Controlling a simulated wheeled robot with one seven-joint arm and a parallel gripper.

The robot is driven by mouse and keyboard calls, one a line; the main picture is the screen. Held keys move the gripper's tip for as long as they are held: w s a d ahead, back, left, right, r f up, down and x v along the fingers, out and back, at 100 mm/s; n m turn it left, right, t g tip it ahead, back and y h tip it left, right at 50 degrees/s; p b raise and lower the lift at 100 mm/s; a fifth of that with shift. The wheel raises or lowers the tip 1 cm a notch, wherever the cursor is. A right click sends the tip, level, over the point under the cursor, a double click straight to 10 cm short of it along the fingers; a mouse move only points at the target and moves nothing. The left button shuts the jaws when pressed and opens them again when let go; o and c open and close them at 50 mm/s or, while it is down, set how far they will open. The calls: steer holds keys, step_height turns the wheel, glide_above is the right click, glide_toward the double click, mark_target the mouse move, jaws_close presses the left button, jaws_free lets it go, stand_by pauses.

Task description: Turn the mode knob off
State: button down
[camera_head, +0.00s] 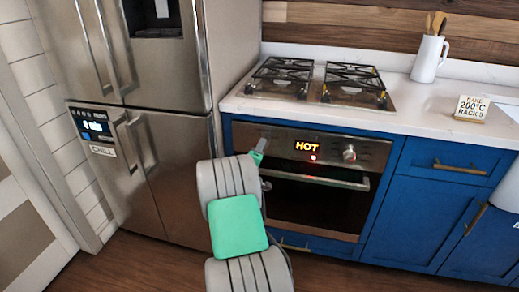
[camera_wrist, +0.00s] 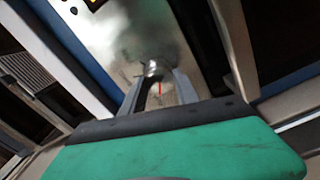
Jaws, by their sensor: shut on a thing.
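The oven's steel control panel (camera_head: 328,150) has an orange "HOT" display (camera_head: 307,147) in its middle. A round silver knob (camera_head: 349,153) is on the right of the panel, apart from my gripper. My gripper (camera_head: 262,147) is at the left end of the panel. In the wrist view my gripper (camera_wrist: 156,74) is shut on the left knob (camera_wrist: 153,68), a small metal shape between the fingertips. A red mark (camera_wrist: 160,88) shows between the fingers. My gripper and arm hide this knob in the head view. No knob label is readable.
The oven handle (camera_head: 318,181) runs below the panel, close to my gripper. A gas hob (camera_head: 318,84) is on the white counter above. A steel fridge (camera_head: 160,110) stands at left. A card (camera_head: 470,108) reads "BAKE 200°C RACK 5". A white jug (camera_head: 428,60) holds utensils.

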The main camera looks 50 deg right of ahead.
steer(key=c, duration=0.9)
jaws_free()
steer(key=v, duration=0.7)
steer(key=shift+s+a, duration=0.2)
steer(key=shift+a, duration=0.15)
